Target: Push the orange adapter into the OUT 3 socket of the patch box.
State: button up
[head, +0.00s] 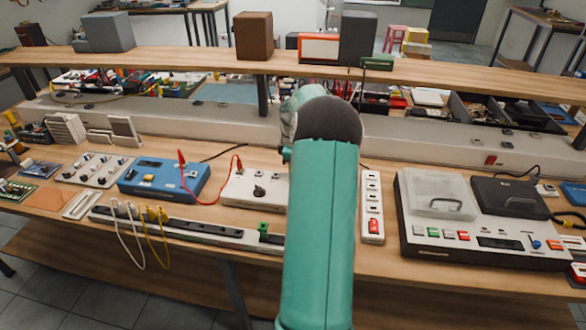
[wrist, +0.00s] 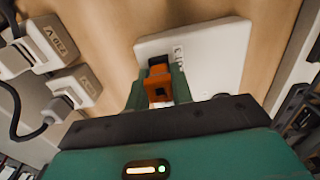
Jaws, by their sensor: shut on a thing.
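In the wrist view, my gripper (wrist: 158,84) has its two green fingers closed on either side of the orange adapter (wrist: 157,86). The adapter's dark end points at a white box (wrist: 212,60) on the wooden surface and overlaps its left edge. Whether the adapter touches the box or sits in a socket, I cannot tell. In the head view, my arm hides the gripper and adapter.
Two white plug blocks (wrist: 68,93) with dark cables lie left of the gripper in the wrist view. In the head view, a power strip (head: 372,207) and a large console (head: 480,225) stand right of my arm. A blue meter (head: 165,180) stands left. A shelf (head: 190,62) runs above.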

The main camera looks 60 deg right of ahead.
dwell(0.4)
jog(key=o, duration=1)
notch_tip(320, 180, up, 19)
jog(key=shift+f, duration=0.15)
dwell(0.5)
